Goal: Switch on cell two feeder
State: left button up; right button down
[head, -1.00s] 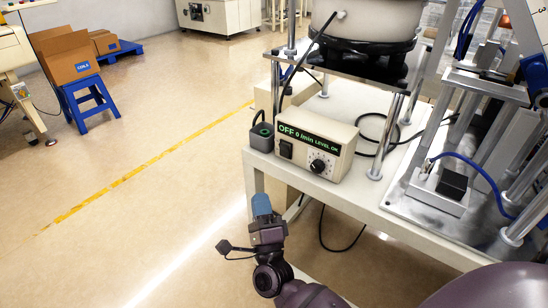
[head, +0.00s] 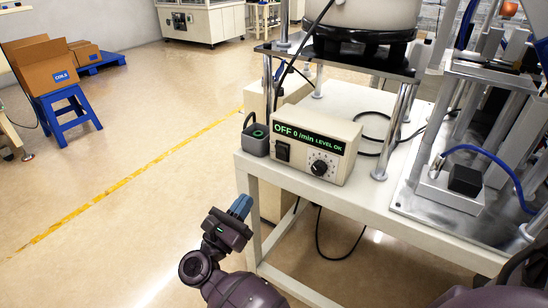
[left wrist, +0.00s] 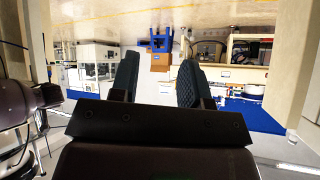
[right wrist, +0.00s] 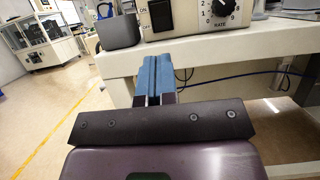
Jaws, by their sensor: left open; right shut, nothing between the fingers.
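The feeder control box (head: 305,147) is cream and sits at the front left of the white bench. Its green display reads OFF, 0 /min, LEVEL OK. A black rocker switch (head: 283,151) is at the left of its face, and a rate knob (head: 319,168) is to the right. In the right wrist view the switch (right wrist: 162,15) is marked ON at its top. My right gripper (head: 240,207) is shut and empty, in front of and below the box, apart from it. My left gripper (left wrist: 157,85) shows only in the left wrist view, open and empty.
The bowl feeder (head: 362,25) stands above on a plate with metal posts. The bench edge (head: 330,208) lies between my right gripper and the box.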

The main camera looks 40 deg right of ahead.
pick_arm(q)
jog(key=shift+w, duration=0.1)
jog(key=shift+s+a+f+p, duration=0.1)
jog(key=shift+s+a+p, duration=0.05)
jog(key=shift+s+p, duration=0.35)
pick_arm(e)
send_near(280, 149)
jog(key=x, duration=0.7)
jog(key=shift+w+d+r, duration=0.1)
jog(key=shift+w+d, duration=0.05)
jog(key=shift+d, duration=0.1)
pick_arm(q)
jog(key=shift+w, duration=0.1)
